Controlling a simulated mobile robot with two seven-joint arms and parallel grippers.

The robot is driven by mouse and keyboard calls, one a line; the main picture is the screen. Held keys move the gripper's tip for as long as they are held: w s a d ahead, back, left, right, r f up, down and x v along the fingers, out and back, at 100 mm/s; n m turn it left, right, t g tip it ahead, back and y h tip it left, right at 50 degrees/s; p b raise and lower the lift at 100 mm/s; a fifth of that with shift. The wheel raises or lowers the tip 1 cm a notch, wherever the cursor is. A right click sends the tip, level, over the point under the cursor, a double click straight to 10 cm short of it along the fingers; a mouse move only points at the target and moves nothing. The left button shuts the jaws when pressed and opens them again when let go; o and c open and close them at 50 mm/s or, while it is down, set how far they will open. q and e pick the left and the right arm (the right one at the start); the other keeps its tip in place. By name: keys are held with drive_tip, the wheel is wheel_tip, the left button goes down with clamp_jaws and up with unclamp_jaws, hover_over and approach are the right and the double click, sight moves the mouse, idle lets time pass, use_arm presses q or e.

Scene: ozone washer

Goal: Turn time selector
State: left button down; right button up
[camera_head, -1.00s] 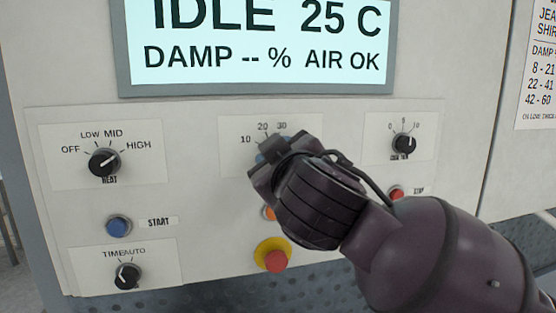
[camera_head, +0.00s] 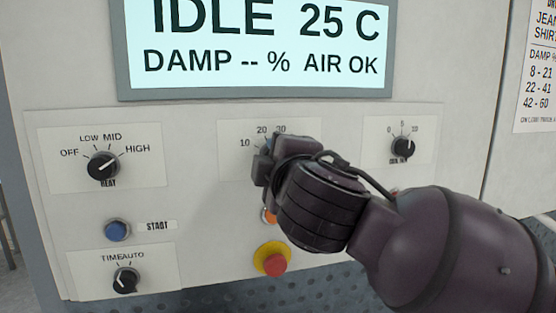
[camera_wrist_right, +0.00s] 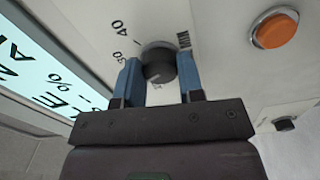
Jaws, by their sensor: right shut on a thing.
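The time selector is a round dark knob (camera_wrist_right: 159,62) seen in the right wrist view, with the numbers 30 and 40 printed beside it. My right gripper (camera_wrist_right: 160,80) is shut on it, one blue finger on each side. A pale line shows on the knob's near face, but I cannot tell which number it marks. In the head view my right gripper (camera_head: 268,146) covers the knob on the middle dial plate (camera_head: 228,130). There the numbers 10, 20 and 30 show above it. My left gripper is not in view.
The display (camera_head: 262,45) above reads IDLE 25 C. The heat knob (camera_head: 103,166), blue start button (camera_head: 117,229) and time/auto knob (camera_head: 126,280) are at left. Below are an orange button (camera_wrist_right: 275,28) and a red button (camera_head: 274,264) on yellow. Another knob (camera_head: 402,147) is at right.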

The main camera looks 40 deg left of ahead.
drive_tip(key=shift+n, duration=0.3)
drive_tip(key=o, duration=0.9)
drive_tip(key=shift+s+d, duration=0.1)
drive_tip(key=b+v, duration=0.2)
drive_tip(key=v, duration=0.8)
drive_tip(key=shift+s+d+r, duration=0.1)
drive_tip(key=shift+s+d, duration=0.05)
drive_tip(key=shift+d, duration=0.15)
